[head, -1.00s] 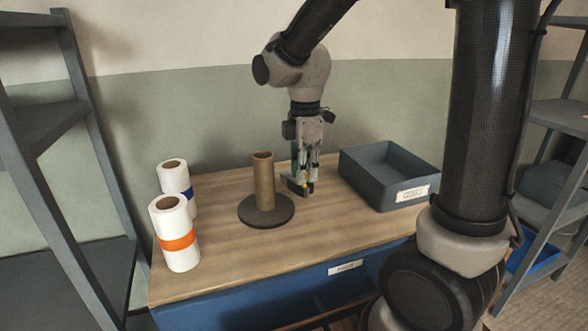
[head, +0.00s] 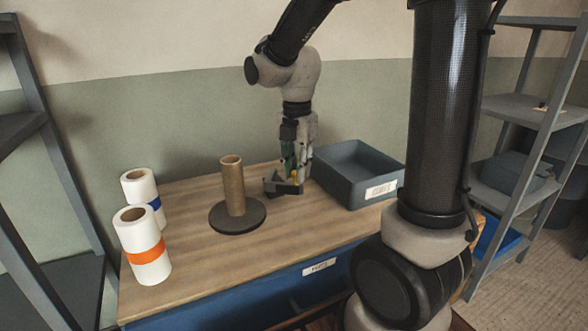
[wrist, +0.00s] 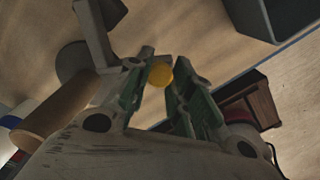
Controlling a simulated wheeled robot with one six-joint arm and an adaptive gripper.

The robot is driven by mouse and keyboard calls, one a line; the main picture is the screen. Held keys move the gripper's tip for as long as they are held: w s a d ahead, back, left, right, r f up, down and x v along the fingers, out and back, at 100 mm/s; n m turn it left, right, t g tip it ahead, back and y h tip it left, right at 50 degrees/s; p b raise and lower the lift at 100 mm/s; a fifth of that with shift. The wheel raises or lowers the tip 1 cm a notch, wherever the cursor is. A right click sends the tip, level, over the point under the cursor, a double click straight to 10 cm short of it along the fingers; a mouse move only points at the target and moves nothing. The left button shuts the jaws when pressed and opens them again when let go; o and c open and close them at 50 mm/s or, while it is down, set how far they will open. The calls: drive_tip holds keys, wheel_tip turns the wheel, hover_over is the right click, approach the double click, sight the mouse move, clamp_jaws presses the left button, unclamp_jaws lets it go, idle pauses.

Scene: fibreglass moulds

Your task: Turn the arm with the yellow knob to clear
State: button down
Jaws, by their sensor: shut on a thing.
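The yellow knob (head: 294,175) sits on a short dark grey arm (head: 283,188) at the back of the table, between the tube stand and the bin. My gripper (head: 296,170) points down from above and is shut on the knob. In the wrist view the knob (wrist: 160,74) shows as a yellow disc between my green-padded fingers. The cardboard tube (head: 232,187) stands upright on a round dark base (head: 238,221), left of the arm and apart from it. My gripper partly hides the arm's mount.
A grey-blue bin (head: 340,190) with a label stands close to the right of the arm. White rolls with an orange band (head: 147,256) and a blue band (head: 158,206) stand at the left. The wooden tabletop (head: 200,265) in front is clear. Shelving (head: 525,105) flanks the table.

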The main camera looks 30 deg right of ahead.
idle(0.3)
drive_tip(key=c, duration=1.2)
unclamp_jaws()
wheel_tip(320, 180, up, 12)
